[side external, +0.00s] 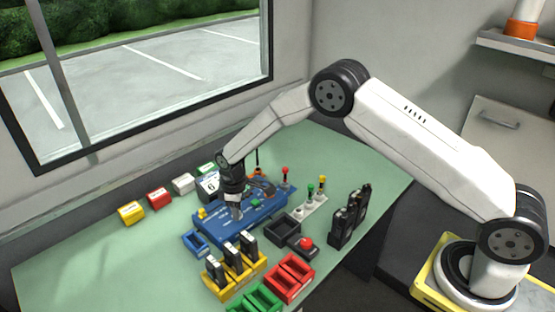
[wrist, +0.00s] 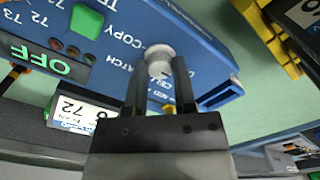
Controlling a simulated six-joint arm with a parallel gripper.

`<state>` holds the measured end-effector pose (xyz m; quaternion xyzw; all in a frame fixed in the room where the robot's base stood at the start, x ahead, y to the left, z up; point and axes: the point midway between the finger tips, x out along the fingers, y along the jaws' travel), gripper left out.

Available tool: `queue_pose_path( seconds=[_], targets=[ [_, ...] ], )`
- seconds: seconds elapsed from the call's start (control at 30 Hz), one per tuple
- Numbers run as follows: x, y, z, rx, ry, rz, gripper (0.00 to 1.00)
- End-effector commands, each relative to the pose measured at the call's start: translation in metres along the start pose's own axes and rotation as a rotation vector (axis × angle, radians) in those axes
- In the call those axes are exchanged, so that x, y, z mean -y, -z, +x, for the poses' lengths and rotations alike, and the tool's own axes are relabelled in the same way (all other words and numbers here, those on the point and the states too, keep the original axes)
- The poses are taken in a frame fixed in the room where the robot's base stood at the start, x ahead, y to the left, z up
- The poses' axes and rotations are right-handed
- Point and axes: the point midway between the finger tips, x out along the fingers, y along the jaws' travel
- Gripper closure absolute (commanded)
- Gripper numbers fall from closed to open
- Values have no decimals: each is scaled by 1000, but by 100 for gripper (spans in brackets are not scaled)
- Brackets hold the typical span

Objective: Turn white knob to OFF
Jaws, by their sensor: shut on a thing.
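The white knob (wrist: 158,60) is on the face of a blue control panel (wrist: 205,60), in the wrist view. My gripper (wrist: 160,75) is shut on the knob, with one dark finger on each side of it. The lettering near the knob is partly hidden by the fingers, and I cannot tell which mark it points to. A dark display (wrist: 50,64) at the left reads OFF in green. In the side external view, my gripper (side external: 236,212) reaches down onto the blue panel (side external: 262,217), and the knob is hidden there.
A green button (wrist: 86,20) is on the panel. Yellow (side external: 232,278), red (side external: 290,278) and green (side external: 255,301) trays stand in front of the panel. Black handheld units (side external: 349,218) and a red button box (side external: 304,244) are at its right. The table's left end is clear.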

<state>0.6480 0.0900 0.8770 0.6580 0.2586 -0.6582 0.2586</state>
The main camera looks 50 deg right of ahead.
Motion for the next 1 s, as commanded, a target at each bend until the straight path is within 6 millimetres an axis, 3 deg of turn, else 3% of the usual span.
queue_pose_path(
  seconds=[0.57,0.6,0.7,1.0],
  targets=[
    [0,0,-1,-1,-1,-54,100],
    [0,0,-1,-1,-1,-54,64],
    [0,0,-1,-1,-1,-53,32],
    [0,0,0,-1,0,-52,31]
  ],
)
